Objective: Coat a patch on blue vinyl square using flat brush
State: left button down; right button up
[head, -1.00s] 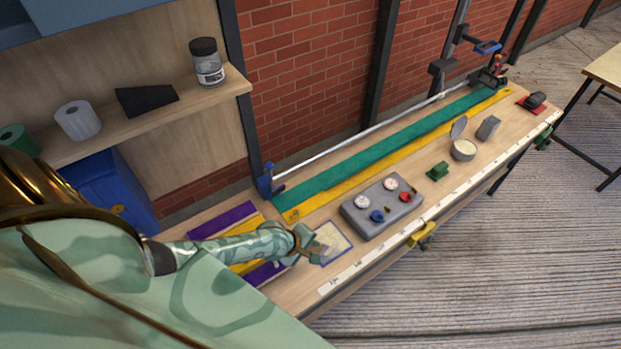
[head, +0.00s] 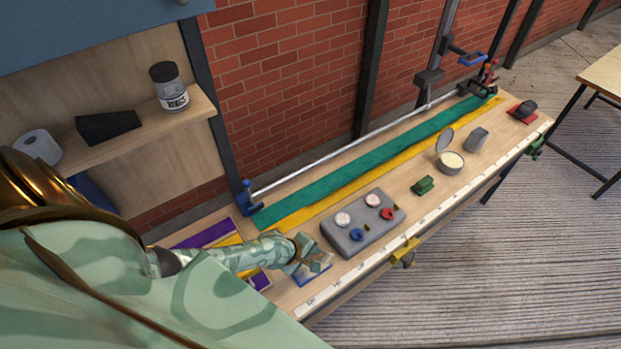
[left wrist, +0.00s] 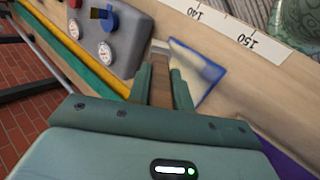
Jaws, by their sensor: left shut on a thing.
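The blue vinyl square (head: 312,278) lies on the bench in front of the grey gauge block. Its middle is pale and a blue border shows; in the left wrist view its blue edge (left wrist: 213,75) is clear. My left gripper (head: 312,259) is over the square and hides part of it. In the left wrist view my left gripper (left wrist: 163,82) is shut on the brown handle of the flat brush (left wrist: 161,88). The pale brush tip is at the square's edge; I cannot tell whether it touches. My right gripper is not in view.
The gauge block (head: 362,224) with dials and knobs stands close to the square. Beyond are a green block (head: 423,186), an open round tin (head: 451,162) and long green (head: 350,171) and yellow strips. A yellow clamp (head: 404,253) sits on the front edge.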

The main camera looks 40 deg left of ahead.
pick_arm(q)
jog(key=shift+a+r+p, duration=0.2)
jog(key=shift+r, duration=0.35)
jog(key=shift+a+r+p, duration=0.15)
jog(key=shift+r, duration=0.35)
jog(key=shift+s+r+p, duration=0.25)
jog(key=shift+r+p, duration=0.85)
jog(key=shift+p, duration=0.05)
jog(key=shift+w+r+p, duration=0.15)
jog(key=shift+r+p, duration=0.45)
jog(key=shift+p, duration=0.15)
jog(key=shift+w+r+p, duration=0.2)
jog(key=shift+r+p, duration=0.25)
jog(key=shift+r, duration=0.1)
jog(key=shift+a+r, duration=0.1)
jog(key=shift+r, duration=0.25)
jog(key=shift+s+r+p, duration=0.25)
jog(key=shift+r+p, duration=0.05)
jog(key=shift+p, duration=0.05)
jog(key=shift+s+r, duration=0.1)
jog(key=shift+w, duration=0.2)
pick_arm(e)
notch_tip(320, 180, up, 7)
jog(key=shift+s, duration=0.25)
pick_arm(q)
jog(key=shift+s, duration=0.1)
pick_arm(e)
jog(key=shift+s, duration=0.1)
